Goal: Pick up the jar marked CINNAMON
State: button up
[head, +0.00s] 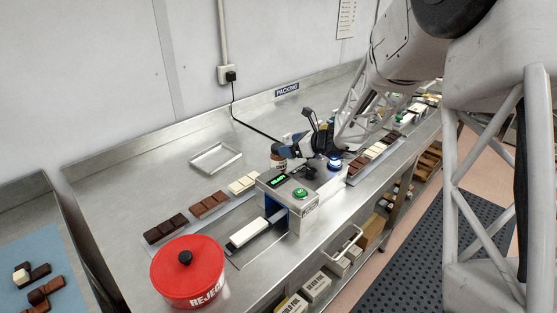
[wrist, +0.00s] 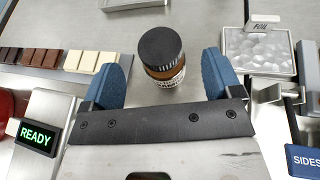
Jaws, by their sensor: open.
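A small brown jar (wrist: 161,56) with a black lid and a white label stands in the wrist view, between my gripper's blue fingers. The print on its label is too small to read for certain. My gripper (wrist: 162,76) is open, with a finger on each side of the jar and clear space on both sides. In the head view the jar (head: 277,161) shows just left of my gripper (head: 287,150), behind the machine. My gripper partly hides it there.
A machine with a green READY display (head: 279,181) stands close in front. A red REJECT bin (head: 188,270), chocolate bars (head: 209,205) and an empty clear tray (head: 215,158) are to the left. A FOIL-labelled tray (wrist: 258,50) lies right of the jar.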

dwell(0.3)
jog(key=shift+x, duration=2.65)
jog(key=shift+f, duration=0.15)
jog(key=shift+c, duration=0.3)
jog(key=c, duration=1.4)
notch_tip(320, 180, up, 10)
